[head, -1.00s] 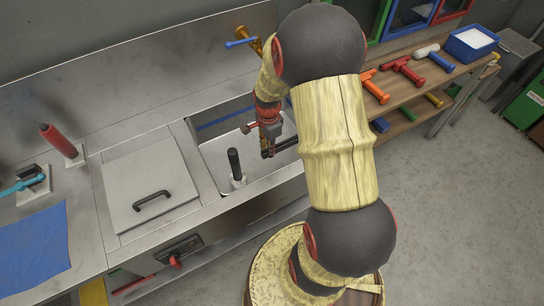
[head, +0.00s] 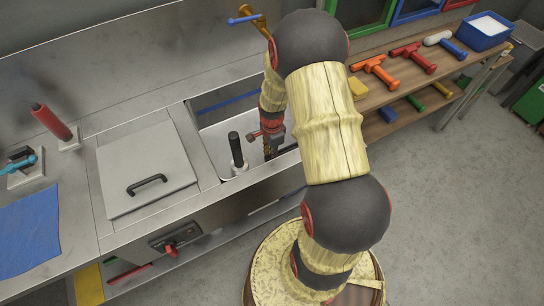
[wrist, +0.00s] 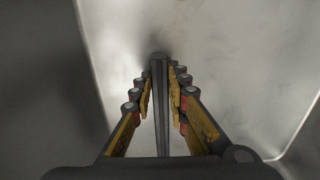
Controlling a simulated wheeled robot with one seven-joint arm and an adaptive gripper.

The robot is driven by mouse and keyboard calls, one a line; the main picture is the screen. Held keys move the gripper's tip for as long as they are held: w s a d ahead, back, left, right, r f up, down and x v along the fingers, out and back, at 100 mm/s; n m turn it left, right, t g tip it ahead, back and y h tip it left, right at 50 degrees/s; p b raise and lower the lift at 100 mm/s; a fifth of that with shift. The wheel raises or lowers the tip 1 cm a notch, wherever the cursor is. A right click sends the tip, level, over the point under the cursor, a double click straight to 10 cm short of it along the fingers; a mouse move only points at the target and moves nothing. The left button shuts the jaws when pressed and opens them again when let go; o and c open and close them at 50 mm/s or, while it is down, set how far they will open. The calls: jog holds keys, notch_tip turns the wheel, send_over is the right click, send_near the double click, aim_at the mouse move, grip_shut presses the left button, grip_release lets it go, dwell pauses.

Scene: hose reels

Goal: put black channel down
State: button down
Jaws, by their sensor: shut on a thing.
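My gripper (head: 269,152) is low in the open metal sink basin (head: 212,123), to the right of an upright black-handled post. In the wrist view, its yellow and dark fingers (wrist: 160,100) are closed on both sides of the black channel (wrist: 160,72), a long narrow dark bar. The channel points away from the wrist camera, over the pale basin surface. In the head view the channel is mostly hidden by my gripper and arm. I cannot tell whether its far end touches the basin.
The black-handled post (head: 236,152) stands close on the gripper's left. A metal lid (head: 147,170) with a black handle lies left of the basin. A brass tap with a blue lever (head: 244,19) rises behind. A wooden shelf (head: 400,95) with coloured tools is at right.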

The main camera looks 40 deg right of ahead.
jog(key=shift+f, duration=0.2)
jog(key=c, duration=1.8)
grip_release()
jog(key=shift+o, duration=0.3)
jog(key=a+r+n+t+p, duration=0.15)
jog(key=a+r+n, duration=0.3)
jog(key=r, duration=1.05)
jog(key=a+r+n+t+p, duration=0.1)
jog(key=a+r+n+p, duration=0.3)
jog(key=r, duration=1.1)
jog(key=s+a+r+n+t, duration=0.3)
jog(key=s+a+r+n, duration=0.9)
jog(key=a, duration=0.1)
jog(key=shift+s+r+b, duration=0.3)
jog(key=shift+s+r, duration=0.1)
